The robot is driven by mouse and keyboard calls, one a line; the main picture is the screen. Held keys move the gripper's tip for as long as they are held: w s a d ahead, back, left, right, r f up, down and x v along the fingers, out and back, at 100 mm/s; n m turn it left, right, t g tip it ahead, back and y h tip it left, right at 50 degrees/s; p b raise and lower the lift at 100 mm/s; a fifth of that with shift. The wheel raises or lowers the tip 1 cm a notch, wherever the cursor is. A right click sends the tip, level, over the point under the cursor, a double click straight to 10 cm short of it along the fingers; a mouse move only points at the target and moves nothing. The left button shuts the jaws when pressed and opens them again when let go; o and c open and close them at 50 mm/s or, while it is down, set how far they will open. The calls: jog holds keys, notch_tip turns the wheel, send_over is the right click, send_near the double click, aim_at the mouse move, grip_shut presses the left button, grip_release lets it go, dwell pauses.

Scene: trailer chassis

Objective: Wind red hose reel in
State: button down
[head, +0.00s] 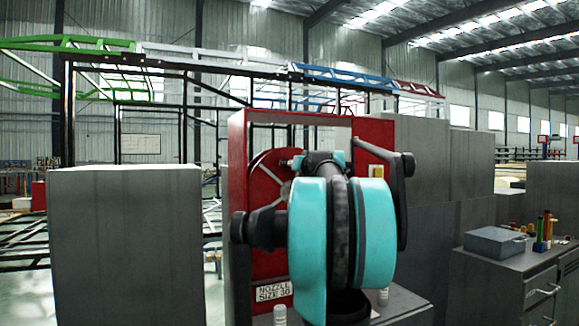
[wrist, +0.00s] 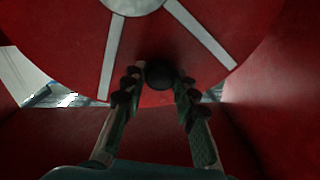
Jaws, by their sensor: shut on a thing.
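The red hose reel (head: 263,185) stands inside a red, open-fronted cabinet (head: 238,160) in the head view, largely hidden behind my teal and black arm. In the wrist view the reel's red disc (wrist: 155,40) fills the upper part, with pale spokes running from a pale hub at the top. A dark round handle knob (wrist: 160,74) sits near the disc's lower rim. My gripper (wrist: 160,80) is shut on this knob, one finger on each side. In the head view my arm hides the gripper and the knob.
Grey cabinets (head: 125,240) stand left and right of the red cabinet. A workbench (head: 500,265) at the right carries a grey box (head: 495,240) and several small coloured items. The red cabinet walls enclose my gripper closely.

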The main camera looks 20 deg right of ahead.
jog(key=shift+d, duration=0.1)
jog(key=d+f+m, duration=0.2)
jog(key=d+m, duration=0.7)
jog(key=m, duration=0.1)
jog(key=d+f+m, duration=0.4)
jog(key=f+m, duration=0.5)
jog(key=m, duration=0.2)
jog(key=shift+w+d+h, duration=0.15)
jog(key=shift+w+h, duration=0.05)
jog(key=shift+h, duration=0.1)
jog(key=shift+f, duration=0.15)
dwell(0.4)
jog(key=c, duration=1.2)
grip_release()
jog(key=shift+o, duration=0.2)
